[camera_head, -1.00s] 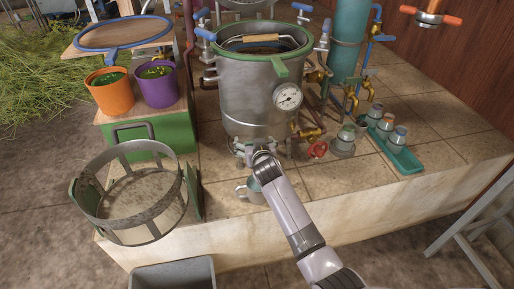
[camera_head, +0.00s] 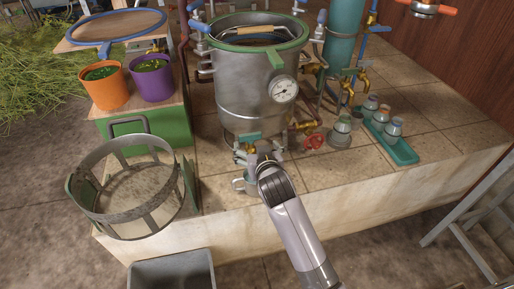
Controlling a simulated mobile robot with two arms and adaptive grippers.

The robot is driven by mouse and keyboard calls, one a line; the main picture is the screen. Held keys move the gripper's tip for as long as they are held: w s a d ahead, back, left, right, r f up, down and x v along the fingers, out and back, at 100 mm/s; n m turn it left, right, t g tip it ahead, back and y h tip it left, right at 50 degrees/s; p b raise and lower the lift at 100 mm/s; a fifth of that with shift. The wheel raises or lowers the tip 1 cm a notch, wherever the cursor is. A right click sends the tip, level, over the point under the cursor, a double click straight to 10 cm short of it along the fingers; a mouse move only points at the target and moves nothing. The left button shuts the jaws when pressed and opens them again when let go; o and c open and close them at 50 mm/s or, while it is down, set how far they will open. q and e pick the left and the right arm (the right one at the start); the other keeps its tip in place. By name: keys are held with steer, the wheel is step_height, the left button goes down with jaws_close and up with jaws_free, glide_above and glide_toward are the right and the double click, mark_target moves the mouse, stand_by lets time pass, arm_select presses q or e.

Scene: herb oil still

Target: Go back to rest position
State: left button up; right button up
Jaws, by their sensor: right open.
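My right arm comes in from the bottom of the head view. Its gripper (camera_head: 246,150) is in front of the steel still pot (camera_head: 238,92), low and close to the tiled counter's front edge. The gripper is open, and I see nothing held in it. A small metal cup (camera_head: 239,185) stands on the counter just below the gripper, partly hidden by my wrist. The pot has a green rim, a round dial gauge (camera_head: 284,90) and a red valve handle (camera_head: 313,141). My left gripper is not in view.
A round metal basket frame (camera_head: 128,230) stands at the left counter corner. A grey bin (camera_head: 172,272) is on the floor below. A teal tray (camera_head: 403,152) with small jars sits right of the pot. Orange (camera_head: 108,93) and purple (camera_head: 153,86) buckets stand at the left. The right front counter is clear.

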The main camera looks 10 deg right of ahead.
steer(key=s+f+n+g, duration=0.15)
steer(key=s+f, duration=0.35)
steer(key=f, duration=0.6)
steer(key=s+f+g+y+p, duration=0.1)
steer(key=s+f+g, duration=0.3)
steer(key=f, duration=0.6)
steer(key=s+f+n+g, duration=0.1)
steer(key=s+f, duration=0.5)
steer(key=f, duration=0.5)
steer(key=s+d+f+g, duration=0.2)
steer(key=s+f, duration=0.4)
steer(key=s, duration=0.6)
steer(key=s+d+f+g+p, duration=0.1)
steer(key=s+d+f, duration=0.3)
steer(key=s, duration=0.9)
steer(key=s+d+f+g, duration=0.3)
steer(key=s+f, duration=0.6)
steer(key=s, duration=0.4)
